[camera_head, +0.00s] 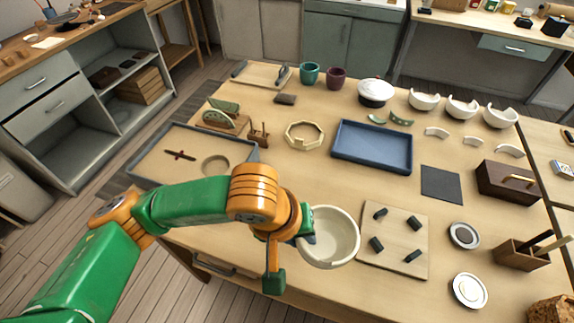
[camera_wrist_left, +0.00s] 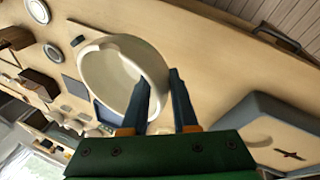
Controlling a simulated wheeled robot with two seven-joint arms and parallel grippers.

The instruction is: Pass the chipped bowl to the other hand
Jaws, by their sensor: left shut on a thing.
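The chipped bowl (camera_head: 340,240) is cream-coloured and sits tilted near the table's front edge, with its opening facing up and to the right in the head view. My left gripper (camera_head: 303,232) is shut on the left side of its rim. In the left wrist view the bowl (camera_wrist_left: 112,68) shows large, and the dark fingers of my left gripper (camera_wrist_left: 162,98) reach its wall, one finger overlapping the inside. I cannot tell whether the bowl touches the table. My right gripper is in neither view.
A wooden board with dark pegs (camera_head: 396,262) lies just right of the bowl. A blue tray (camera_head: 373,125) lies behind it, and a grey-edged tray (camera_head: 150,180) is at left. Broken white bowls (camera_head: 462,107) stand at the back right. White dishes (camera_head: 468,292) lie at the right front.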

